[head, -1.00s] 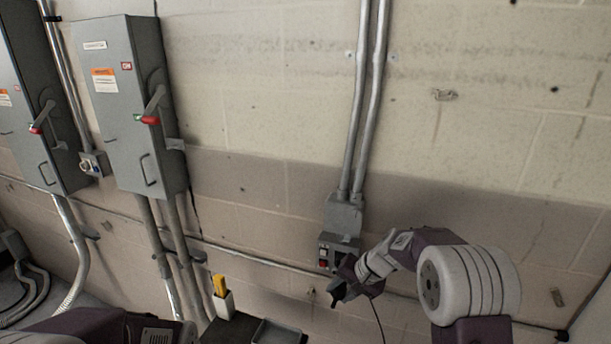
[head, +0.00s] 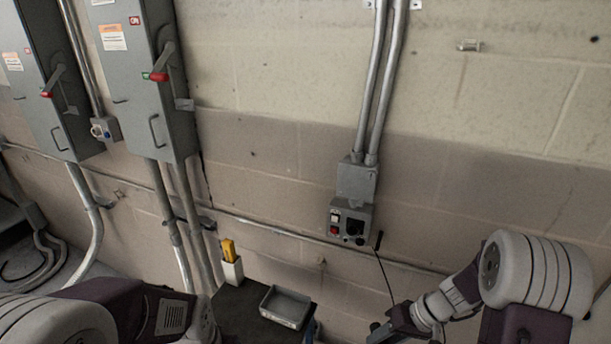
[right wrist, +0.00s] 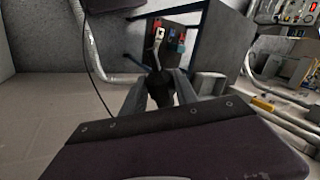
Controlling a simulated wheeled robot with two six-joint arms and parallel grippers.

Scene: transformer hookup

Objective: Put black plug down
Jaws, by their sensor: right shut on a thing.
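My right gripper (head: 378,328) is low in the head view, below and right of the wall outlet box. In the right wrist view, my right gripper (right wrist: 160,80) is shut on the black plug (right wrist: 160,92). A pale thin piece shows just beyond the plug; I cannot tell whether it is joined to it. A thin black cable (head: 385,272) hangs in front of the wall down towards the right gripper. It also shows in the right wrist view (right wrist: 91,55). My left arm comes in at the lower left, with its fingertips out of view.
The grey outlet box (head: 350,217) on the wall has a red switch and a dark socket. A dark cart top (head: 243,306) below carries a grey tray (head: 285,307) and a white holder (head: 232,271) with a yellow item. Grey switch cabinets (head: 140,75) stand left.

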